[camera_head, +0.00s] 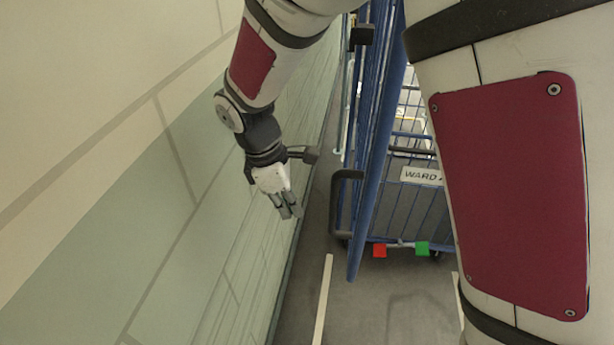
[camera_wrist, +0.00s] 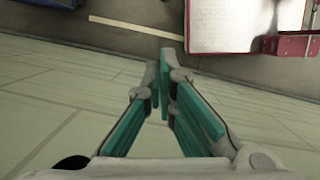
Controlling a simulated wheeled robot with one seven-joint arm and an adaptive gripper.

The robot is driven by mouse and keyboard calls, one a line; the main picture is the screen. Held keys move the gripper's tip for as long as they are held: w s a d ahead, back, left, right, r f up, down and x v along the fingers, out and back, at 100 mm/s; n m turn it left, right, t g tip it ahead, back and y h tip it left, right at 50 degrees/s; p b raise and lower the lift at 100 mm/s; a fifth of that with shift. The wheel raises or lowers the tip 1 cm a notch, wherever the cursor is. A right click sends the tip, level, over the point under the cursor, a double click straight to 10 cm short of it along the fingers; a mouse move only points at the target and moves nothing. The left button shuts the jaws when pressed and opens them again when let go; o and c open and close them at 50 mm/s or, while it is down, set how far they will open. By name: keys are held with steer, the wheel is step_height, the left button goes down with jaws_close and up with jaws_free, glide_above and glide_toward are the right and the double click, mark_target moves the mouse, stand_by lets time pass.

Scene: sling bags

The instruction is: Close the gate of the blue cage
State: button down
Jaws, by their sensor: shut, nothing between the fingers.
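The blue cage (camera_head: 402,215) stands on the floor beyond my arm, with a "WARD A" sign (camera_head: 421,176) on it, partly hidden by my arm. Its blue gate (camera_head: 372,150) is seen nearly edge-on and stands open, swung out toward me along the wall side. A dark handle-like bar (camera_head: 337,205) sticks out on the gate's left side. My gripper (camera_head: 289,208) is left of the gate, apart from it, between the gate and the wall, pointing down. In the wrist view the teal-padded fingers (camera_wrist: 165,62) come together at the tips with nothing between them.
The tiled wall (camera_head: 150,200) runs close along my gripper's left. White strips (camera_head: 322,300) mark the grey floor, which is clear in front of the cage.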

steer(key=shift+s+d+f+p, duration=0.1)
steer(key=shift+d+f+p, duration=0.15)
steer(key=shift+d, duration=0.45)
steer(key=shift+w+d+f+p, duration=0.1)
steer(key=shift+d+p, duration=0.1)
steer(key=shift+d, duration=0.55)
steer(key=shift+s+d+f+p, duration=0.1)
steer(key=shift+d+f+p, duration=0.15)
steer(key=shift+d, duration=0.45)
steer(key=shift+d, duration=0.1)
